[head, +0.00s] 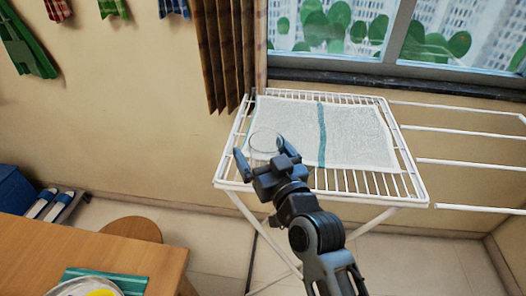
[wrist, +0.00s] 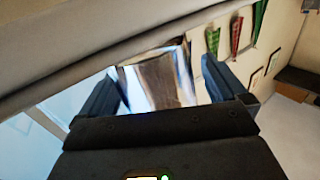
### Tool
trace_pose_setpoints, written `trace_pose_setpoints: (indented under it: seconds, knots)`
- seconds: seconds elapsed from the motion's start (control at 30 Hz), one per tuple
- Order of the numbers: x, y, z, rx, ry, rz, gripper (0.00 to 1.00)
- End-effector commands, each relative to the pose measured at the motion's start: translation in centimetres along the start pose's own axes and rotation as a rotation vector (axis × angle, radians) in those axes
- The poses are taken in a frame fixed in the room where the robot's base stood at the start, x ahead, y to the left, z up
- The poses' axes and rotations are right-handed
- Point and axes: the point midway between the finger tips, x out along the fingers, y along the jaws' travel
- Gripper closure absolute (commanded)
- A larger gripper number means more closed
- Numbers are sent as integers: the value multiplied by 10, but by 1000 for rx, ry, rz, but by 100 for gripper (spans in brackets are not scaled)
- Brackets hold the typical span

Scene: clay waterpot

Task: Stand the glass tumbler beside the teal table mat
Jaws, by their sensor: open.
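The clear glass tumbler (head: 265,139) stands on the left part of the white drying rack, by the edge of a pale cloth. In the wrist view the tumbler (wrist: 160,80) shows between my two fingers, with room beside it. My gripper (head: 261,156) is open, its fingers to either side of the tumbler's near side; I cannot tell whether either touches it. The fingers also show in the wrist view (wrist: 162,95). The teal table mat (head: 92,273) lies on the wooden table at the lower left, partly under a plate and cut off by the frame.
The white drying rack (head: 408,190) holds a pale cloth (head: 355,130) with a teal stripe. Its bare side rails (head: 470,163) reach right. The wooden table (head: 150,262) has bare wood around the mat. A plate (head: 68,289) with something yellow is on it. A round stool (head: 132,228) stands behind.

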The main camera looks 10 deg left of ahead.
Motion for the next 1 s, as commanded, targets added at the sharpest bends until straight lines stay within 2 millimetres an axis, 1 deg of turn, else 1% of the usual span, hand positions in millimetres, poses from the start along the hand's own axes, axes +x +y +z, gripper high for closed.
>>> trace_pose_setpoints:
  seconds: [0.17, 0.27, 0.33, 0.47, 0.7, 0.8, 0.9, 1.0]
  knots:
    - [0, 0, -1, 0, 0, 0, 2]
    - [0, 0, -6, 0, 0, 0, 2]
    - [-10, 0, 0, -1, -2, 1, 2]
    - [-33, 0, 0, -1, -3, -1, 2]
    - [-82, 1, 0, -1, -1, 1, 2]
    - [-98, 0, 0, 0, -1, 0, 2]
    - [-109, 0, -1, 0, -1, 0, 2]
    - [-116, 0, -2, 1, 0, 0, 2]
